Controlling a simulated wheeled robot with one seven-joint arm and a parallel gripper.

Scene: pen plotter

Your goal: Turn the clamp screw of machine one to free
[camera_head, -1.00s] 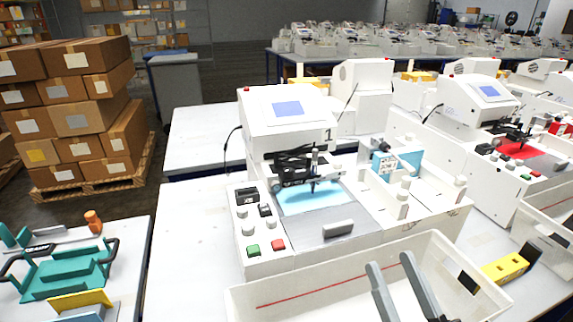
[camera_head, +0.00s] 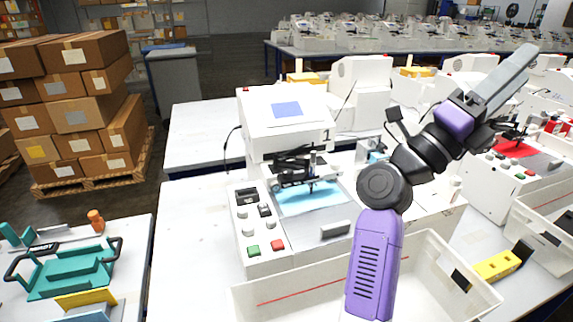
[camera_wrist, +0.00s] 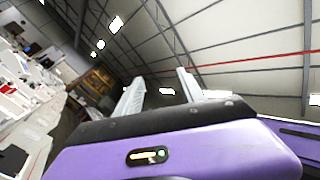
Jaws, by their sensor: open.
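Machine one (camera_head: 285,130), a white pen plotter marked "1", stands on the table at the picture's middle. Its dark pen carriage (camera_head: 312,170) hangs over a light blue sheet (camera_head: 310,196) on the bed. The clamp screw is too small to make out for certain at the carriage. My gripper (camera_head: 515,78) is raised high to the right of machine one, pointing up and right, well apart from it. In the wrist view its two pale fingers (camera_wrist: 160,78) stand apart with nothing between them.
A button panel (camera_head: 255,225) is at the machine's left. Another plotter with a red sheet (camera_head: 518,150) stands at right. The white table left of machine one is clear.

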